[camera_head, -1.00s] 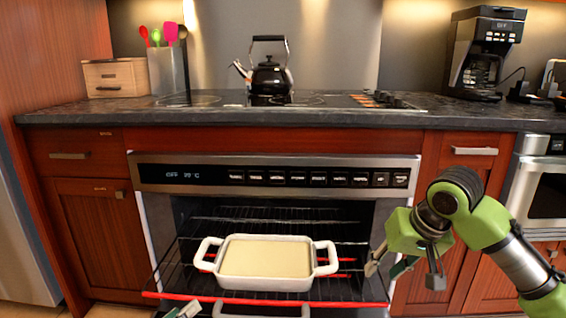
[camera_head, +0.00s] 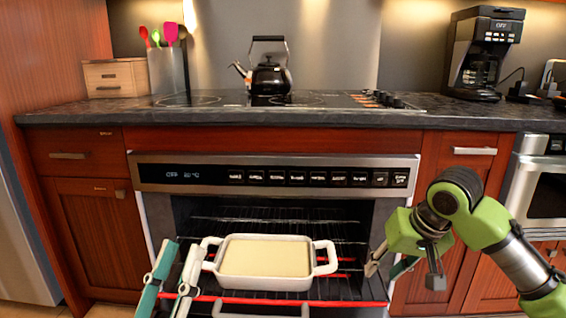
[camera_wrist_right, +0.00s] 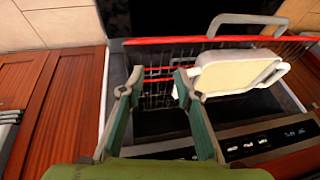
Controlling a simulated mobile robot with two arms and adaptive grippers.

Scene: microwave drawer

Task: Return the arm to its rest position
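My right gripper (camera_head: 405,268) hangs in front of the oven's right side in the head view, right of the white dish (camera_head: 265,282). It is open and empty, its two fingers apart in the right wrist view (camera_wrist_right: 152,88). My left gripper (camera_head: 180,265) reaches up from the bottom edge, left of the dish. Its fingers are apart with nothing seen between them. The right finger is close to the dish's left handle; I cannot tell if they touch. The dish, filled with something pale yellow, sits on the oven rack and also shows in the right wrist view (camera_wrist_right: 208,78).
The oven (camera_head: 150,172) is open, with its red-edged rack (camera_head: 345,303) pulled out. A black kettle (camera_head: 270,78) stands on the cooktop above. A coffee maker (camera_head: 485,50) is at the right of the counter (camera_head: 80,115).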

